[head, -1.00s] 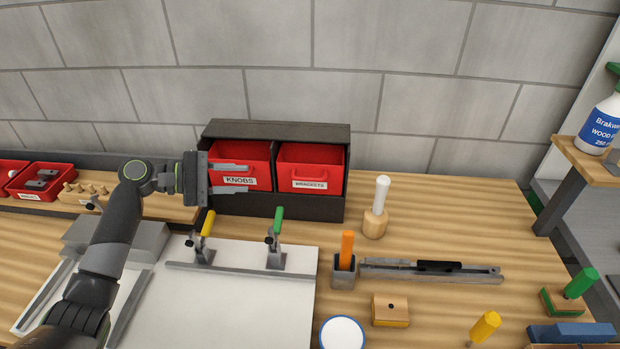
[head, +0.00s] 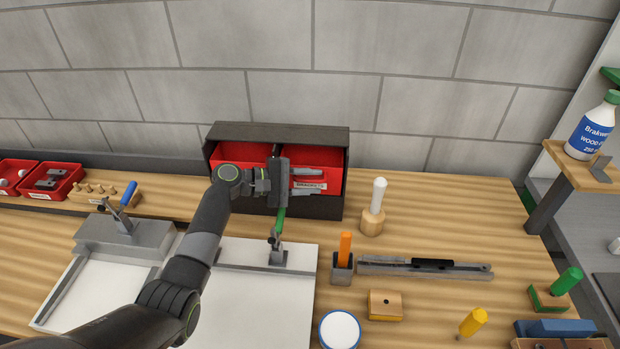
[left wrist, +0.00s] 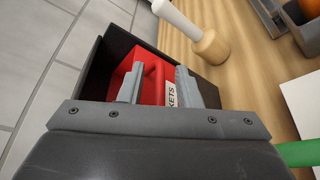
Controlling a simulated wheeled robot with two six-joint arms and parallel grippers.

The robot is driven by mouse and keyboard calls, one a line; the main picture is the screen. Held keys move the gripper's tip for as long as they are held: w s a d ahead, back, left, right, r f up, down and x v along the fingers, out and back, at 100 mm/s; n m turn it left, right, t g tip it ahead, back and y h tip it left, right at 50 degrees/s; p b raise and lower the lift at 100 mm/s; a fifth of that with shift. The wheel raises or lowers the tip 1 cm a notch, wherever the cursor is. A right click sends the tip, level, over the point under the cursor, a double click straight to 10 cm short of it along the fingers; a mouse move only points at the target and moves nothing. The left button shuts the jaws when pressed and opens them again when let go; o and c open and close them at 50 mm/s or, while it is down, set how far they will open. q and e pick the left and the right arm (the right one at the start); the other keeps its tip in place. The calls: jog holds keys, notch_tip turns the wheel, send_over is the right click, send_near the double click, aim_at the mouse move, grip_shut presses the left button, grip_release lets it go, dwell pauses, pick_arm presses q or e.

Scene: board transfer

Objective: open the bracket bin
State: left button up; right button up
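The bracket bin (head: 334,164) is the right-hand red bin in a dark housing (head: 278,133) at the wall. Its label is partly covered by my gripper. My left gripper (head: 314,179) is at the front of this bin, its fingers pointing right across it. In the left wrist view the gripper (left wrist: 157,88) is open, with the red bin (left wrist: 146,92) and its handle showing between and beyond the fingers. I cannot tell whether the fingers touch the handle. The bin appears to sit inside its housing. My right gripper is not in view.
The knobs bin (head: 238,158) is left of it, partly behind my arm. A green-handled clamp (head: 278,250) stands just below my gripper. A white-handled mallet (head: 374,208) stands right of the housing. The bench between mallet and housing is clear.

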pick_arm(q)
jog(key=shift+d, duration=0.1)
grip_shut()
dwell(0.3)
jog(key=shift+s+f, duration=0.35)
jog(key=shift+s, duration=0.2)
jog(key=shift+s+f, duration=0.3)
jog(key=shift+s, duration=0.2)
grip_release()
jog(key=shift+w, duration=0.15)
